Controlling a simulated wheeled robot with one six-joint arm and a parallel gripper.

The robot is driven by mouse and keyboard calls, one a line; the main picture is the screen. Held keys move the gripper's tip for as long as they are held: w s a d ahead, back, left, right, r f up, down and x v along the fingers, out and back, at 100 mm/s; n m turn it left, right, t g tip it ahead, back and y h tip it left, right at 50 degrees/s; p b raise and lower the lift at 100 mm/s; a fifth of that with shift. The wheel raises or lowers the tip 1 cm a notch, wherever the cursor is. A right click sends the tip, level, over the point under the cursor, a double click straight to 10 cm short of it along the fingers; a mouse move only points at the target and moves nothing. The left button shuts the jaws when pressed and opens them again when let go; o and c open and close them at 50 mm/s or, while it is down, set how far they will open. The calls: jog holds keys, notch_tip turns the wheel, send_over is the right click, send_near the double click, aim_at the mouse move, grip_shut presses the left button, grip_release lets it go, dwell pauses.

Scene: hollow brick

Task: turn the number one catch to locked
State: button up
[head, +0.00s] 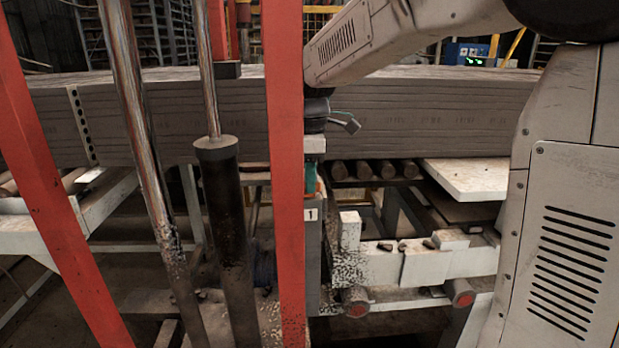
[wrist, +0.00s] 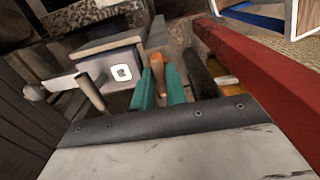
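A grey upright box (head: 313,262) with a white "1" label (head: 310,214) stands partly behind a red post in the head view. In the wrist view, a grey metal plate (wrist: 104,62) bears a white square label (wrist: 122,73). A bar with a round knob (wrist: 34,92) sticks out to its left, and a round peg (wrist: 92,93) stands near it. My gripper (wrist: 160,74) has teal fingers. An orange piece (wrist: 157,66) lies between its fingertips; I cannot tell whether they press on it. In the head view my gripper (head: 311,180) is just above the "1" label, partly hidden.
A red post (head: 285,150) stands close beside my gripper and also crosses the wrist view at right (wrist: 255,90). A dark cylinder (head: 222,220) is to its left. A long grey stack (head: 430,110) lies behind. White blocks (head: 425,262) sit at right.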

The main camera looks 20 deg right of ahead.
grip_shut()
jog(key=shift+m, duration=0.4)
jog(key=m, duration=0.3)
jog(key=shift+m, duration=0.3)
jog(key=m, duration=0.4)
jog(key=shift+m, duration=0.3)
jog(key=m, duration=0.4)
jog(key=shift+m, duration=0.3)
jog(key=shift+r+m, duration=0.1)
jog(key=shift+m, duration=2)
